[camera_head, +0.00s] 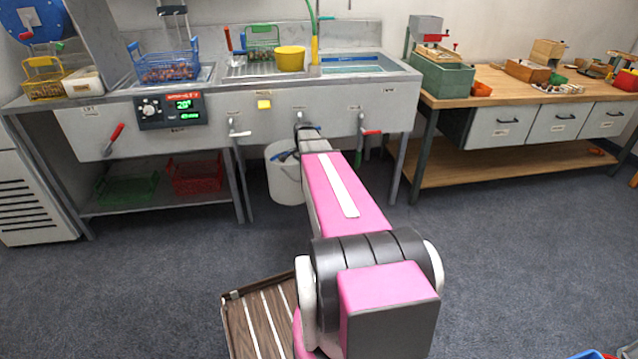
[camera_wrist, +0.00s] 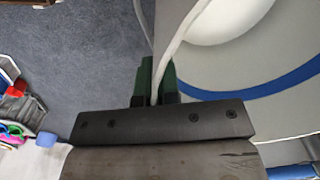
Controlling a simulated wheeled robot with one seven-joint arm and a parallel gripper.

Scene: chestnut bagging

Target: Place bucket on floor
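A white bucket (camera_head: 284,180) is below the front of the sink counter, partly behind my pink arm in the head view. Whether its base touches the floor cannot be told. In the wrist view the bucket (camera_wrist: 290,60) fills the upper right as a pale curved surface with a blue band. My gripper (camera_wrist: 159,78) has green fingers close together with the bucket's thin white handle (camera_wrist: 184,32) running between them. The fingers look shut on this handle. In the head view my fingers are hidden. The grey-blue carpet floor (camera_head: 480,250) spreads in front.
The metal sink counter (camera_head: 85,125) has levers and taps along its front and a lower shelf with green and red baskets. A wooden workbench (camera_head: 500,88) stands to the right. A brown slatted panel (camera_head: 262,318) is low in front. Open carpet lies left and right.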

